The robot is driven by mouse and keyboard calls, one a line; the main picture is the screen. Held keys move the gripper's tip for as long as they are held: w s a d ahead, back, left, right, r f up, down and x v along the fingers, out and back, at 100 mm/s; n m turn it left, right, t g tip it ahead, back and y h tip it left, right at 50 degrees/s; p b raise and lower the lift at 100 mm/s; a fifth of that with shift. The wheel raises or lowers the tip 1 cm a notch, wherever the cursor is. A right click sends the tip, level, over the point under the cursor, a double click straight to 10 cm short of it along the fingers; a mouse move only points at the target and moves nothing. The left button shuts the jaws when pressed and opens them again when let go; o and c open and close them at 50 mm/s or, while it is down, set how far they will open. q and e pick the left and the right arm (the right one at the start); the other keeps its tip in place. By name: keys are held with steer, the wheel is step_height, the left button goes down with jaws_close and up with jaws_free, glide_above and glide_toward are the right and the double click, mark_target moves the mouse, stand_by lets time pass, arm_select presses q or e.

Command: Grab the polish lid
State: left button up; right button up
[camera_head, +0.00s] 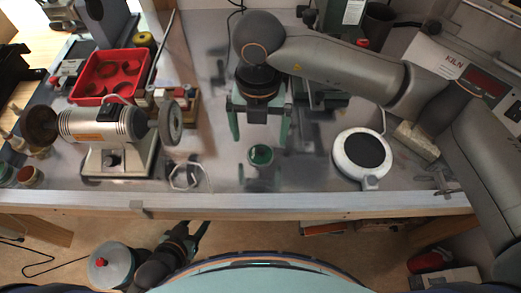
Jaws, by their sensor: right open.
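A small round dark green lid (260,155), which looks like the polish lid, is on the grey workbench near its front middle. My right gripper (258,135) is above the bench, just behind the lid in the picture. Its two green fingers are spread wide with nothing between them, and the lid lies below the gap, apart from both fingers. My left gripper (197,232) is low in front of the bench, below its front edge. Its fingers are dark and too unclear to tell whether they are open.
A bench grinder or polisher (108,124) and a red tray (108,75) stand on the left. A white round device with a dark plate (362,153) is to the right. A bent clear or wire piece (187,177) lies left of the lid. The bench around the lid is mostly clear.

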mark_target(260, 150)
step_height(260, 150, down, 6)
steer(key=shift+s+d+r+p, duration=0.1)
steer(key=shift+s+r+p, duration=0.1)
steer(key=shift+p, duration=0.45)
steer(key=shift+c, duration=0.4)
steer(key=c, duration=1.2)
